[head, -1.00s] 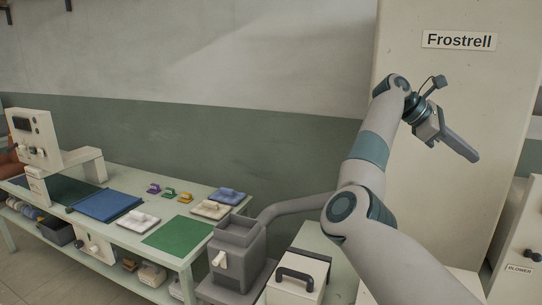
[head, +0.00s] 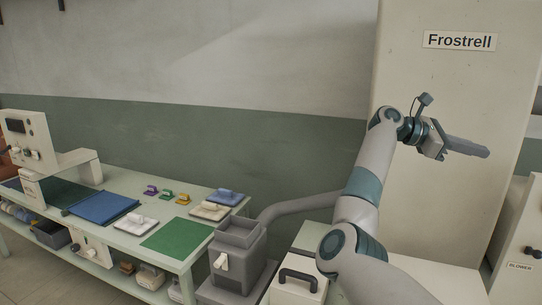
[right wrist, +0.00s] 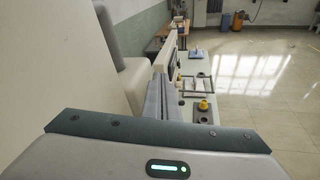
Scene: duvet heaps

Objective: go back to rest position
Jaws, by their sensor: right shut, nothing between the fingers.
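My right gripper (head: 468,147) is raised in front of the tall cream cabinet labelled Frostrell (head: 460,80). Its fingers lie together, point to the right and hold nothing. In the right wrist view the shut fingers (right wrist: 158,98) reach forward from the gripper body, with a table and floor beyond them. My right arm rises from the lower right of the head view, bent at the elbow. My left gripper does not show in either view.
A long pale green bench (head: 120,226) runs along the wall at left, with a green mat (head: 178,237), a blue pad (head: 104,208) and several small handled blocks. A grey hopper machine (head: 236,250) and a box with a black handle (head: 297,290) stand near my arm. A blower unit (head: 518,235) is at right.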

